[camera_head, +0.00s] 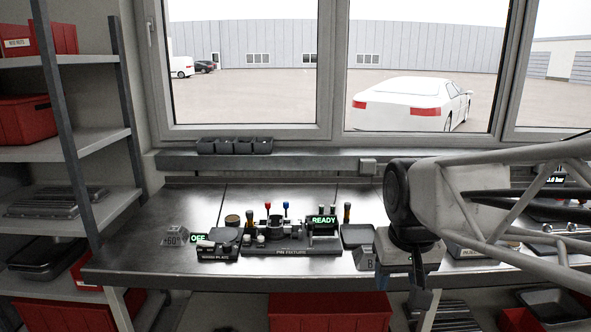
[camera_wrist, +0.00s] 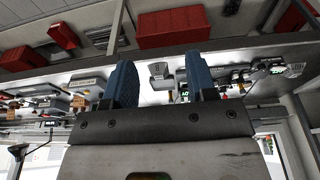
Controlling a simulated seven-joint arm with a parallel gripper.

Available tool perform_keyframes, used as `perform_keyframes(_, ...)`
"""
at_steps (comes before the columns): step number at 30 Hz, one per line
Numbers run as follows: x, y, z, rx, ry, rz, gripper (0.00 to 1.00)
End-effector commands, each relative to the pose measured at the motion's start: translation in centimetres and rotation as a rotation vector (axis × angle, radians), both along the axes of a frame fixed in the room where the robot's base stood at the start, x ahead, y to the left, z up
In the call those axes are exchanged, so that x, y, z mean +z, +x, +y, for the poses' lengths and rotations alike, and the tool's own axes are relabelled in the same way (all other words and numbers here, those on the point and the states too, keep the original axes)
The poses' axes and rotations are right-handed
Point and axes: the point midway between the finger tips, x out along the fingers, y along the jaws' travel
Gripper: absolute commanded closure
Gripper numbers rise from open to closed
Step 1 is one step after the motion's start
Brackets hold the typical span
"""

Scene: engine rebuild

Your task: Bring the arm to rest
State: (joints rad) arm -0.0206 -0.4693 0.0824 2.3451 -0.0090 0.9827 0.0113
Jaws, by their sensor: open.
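My gripper (camera_head: 418,290) hangs at the front edge of the workbench, right of the fixture, in the head view. In the wrist view its two blue fingers (camera_wrist: 160,84) stand wide apart with nothing between them. My grey arm comes in from the right and hides part of the bench. The pin fixture (camera_head: 290,238) sits mid-bench with red and blue knobs and a green READY display (camera_head: 323,220). A small grey block marked B (camera_head: 365,258) stands just left of my gripper, apart from it.
The metal workbench (camera_head: 130,262) has bare room at its left. A 60-degree block (camera_head: 175,236) and a green OFF display (camera_head: 197,238) stand there. Shelves with red bins (camera_head: 25,120) rise at the left. A red bin (camera_head: 330,312) sits below the bench. Small dark bins (camera_head: 235,146) line the sill.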

Motion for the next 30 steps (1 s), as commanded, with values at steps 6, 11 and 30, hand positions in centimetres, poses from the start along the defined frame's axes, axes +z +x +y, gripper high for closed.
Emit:
perform_keyframes(6,-2.5,-5.4,-0.6,-0.017,0.000,-0.018,0.48)
perform_keyframes(11,-4.1,-8.3,-0.9,-0.027,0.000,-0.026,0.48)
perform_keyframes(30,-5.3,-10.1,-1.1,-0.034,0.000,-0.031,0.48)
